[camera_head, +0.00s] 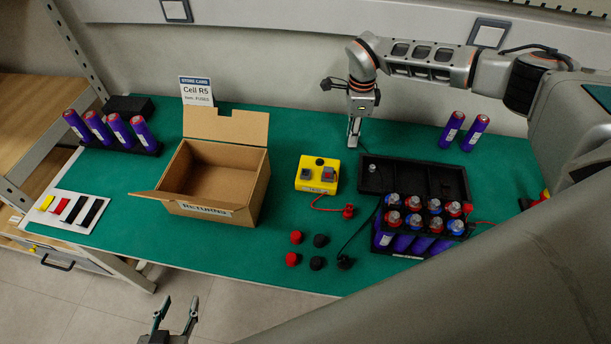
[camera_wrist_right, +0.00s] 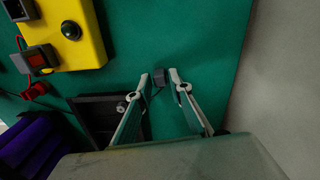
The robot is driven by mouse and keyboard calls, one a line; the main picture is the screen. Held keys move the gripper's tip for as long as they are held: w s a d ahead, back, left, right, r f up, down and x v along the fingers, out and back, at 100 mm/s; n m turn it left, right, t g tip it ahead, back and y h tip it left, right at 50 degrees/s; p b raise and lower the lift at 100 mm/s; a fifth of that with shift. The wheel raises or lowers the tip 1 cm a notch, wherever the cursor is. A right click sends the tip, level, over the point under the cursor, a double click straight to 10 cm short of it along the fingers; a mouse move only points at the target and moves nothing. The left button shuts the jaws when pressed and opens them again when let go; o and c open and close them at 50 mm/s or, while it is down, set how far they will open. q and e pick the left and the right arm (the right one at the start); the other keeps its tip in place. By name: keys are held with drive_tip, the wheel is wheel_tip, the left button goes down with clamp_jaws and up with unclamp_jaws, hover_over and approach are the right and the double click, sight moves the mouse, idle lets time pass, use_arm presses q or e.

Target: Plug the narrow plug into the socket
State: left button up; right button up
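My right gripper (camera_head: 354,146) points down just behind the black tray's left end. In the right wrist view its fingers (camera_wrist_right: 159,75) stand apart, with a small dark grey piece (camera_wrist_right: 159,78) and a thin dark line between the tips. I cannot tell whether they clamp it, or whether it is the narrow plug. The yellow box (camera_head: 310,186) on the green mat carries grey socket-like parts (camera_head: 327,174) and a dark button. My left gripper (camera_head: 175,320) is open and empty, below the table's front edge.
The black tray (camera_head: 440,170) holds a small cylinder, and a pack of purple cells (camera_head: 410,243) stands before it. An open cardboard box (camera_head: 215,175) and a cell rack (camera_head: 150,148) are left. Red and black caps (camera_head: 320,241) lie in front. Two cells (camera_head: 470,145) stand back right.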

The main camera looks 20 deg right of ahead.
clamp_jaws()
wheel_tip(320, 180, up, 3)
drive_tip(key=p, duration=0.3)
drive_tip(key=shift+r, duration=0.15)
drive_tip(key=shift+r+p, duration=0.4)
drive_tip(key=shift+p, duration=0.15)
